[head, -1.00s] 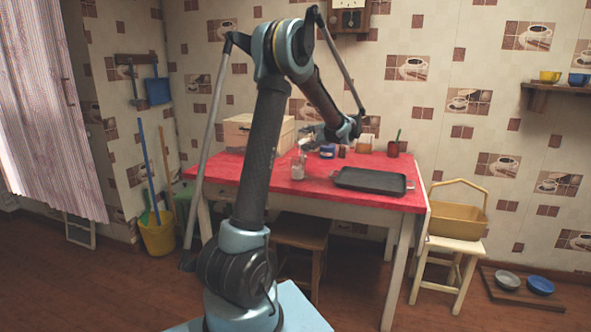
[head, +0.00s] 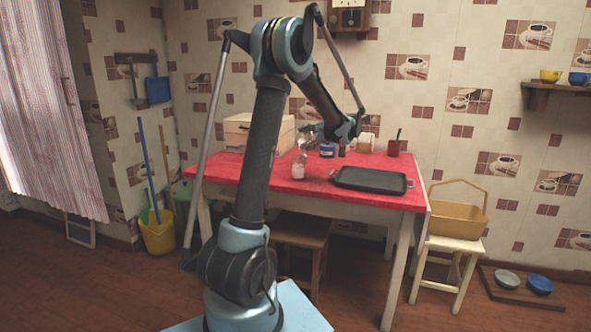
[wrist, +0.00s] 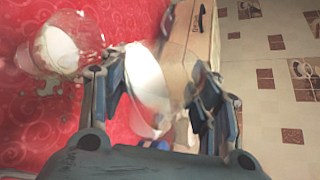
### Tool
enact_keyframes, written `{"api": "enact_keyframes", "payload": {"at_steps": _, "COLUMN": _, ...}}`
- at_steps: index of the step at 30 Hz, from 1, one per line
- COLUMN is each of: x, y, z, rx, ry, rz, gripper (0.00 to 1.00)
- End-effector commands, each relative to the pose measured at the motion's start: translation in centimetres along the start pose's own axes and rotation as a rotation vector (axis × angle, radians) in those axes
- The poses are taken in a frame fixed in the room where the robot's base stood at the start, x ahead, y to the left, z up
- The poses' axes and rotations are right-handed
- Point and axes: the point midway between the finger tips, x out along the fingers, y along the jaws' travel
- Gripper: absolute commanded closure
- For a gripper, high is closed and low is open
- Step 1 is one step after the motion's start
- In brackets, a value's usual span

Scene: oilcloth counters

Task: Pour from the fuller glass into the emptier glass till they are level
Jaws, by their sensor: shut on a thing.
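My gripper (wrist: 156,92) is shut on a clear glass (wrist: 148,78) with white liquid in it, which sits between the two fingers. The held glass looks tilted. The other glass (wrist: 60,48) stands on the red table to the left in the wrist view and also holds white liquid. In the head view this standing glass (head: 298,170) is near the table's left part, and my gripper (head: 309,134) is above it and slightly right. The held glass is small and faint there. I cannot tell the exact levels or whether liquid is flowing.
On the red table (head: 270,185), a black tray (head: 370,180) lies right of the standing glass. A yellow basket (head: 455,217) stands on a stool to the right.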

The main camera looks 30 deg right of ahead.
Motion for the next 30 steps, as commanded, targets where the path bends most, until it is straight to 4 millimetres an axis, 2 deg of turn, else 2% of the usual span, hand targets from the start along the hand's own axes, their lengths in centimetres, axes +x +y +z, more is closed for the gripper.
{"api": "enact_keyframes", "payload": {"at_steps": 21, "x": -0.14, "y": 0.00, "z": 0.04, "rx": -0.011, "ry": 0.003, "rz": -0.004, "gripper": 0.81}}
{"api": "enact_keyframes", "payload": {"at_steps": 30, "x": -0.20, "y": -0.47, "z": -0.29, "rx": 0.252, "ry": -0.073, "rz": 0.077, "gripper": 0.81}}
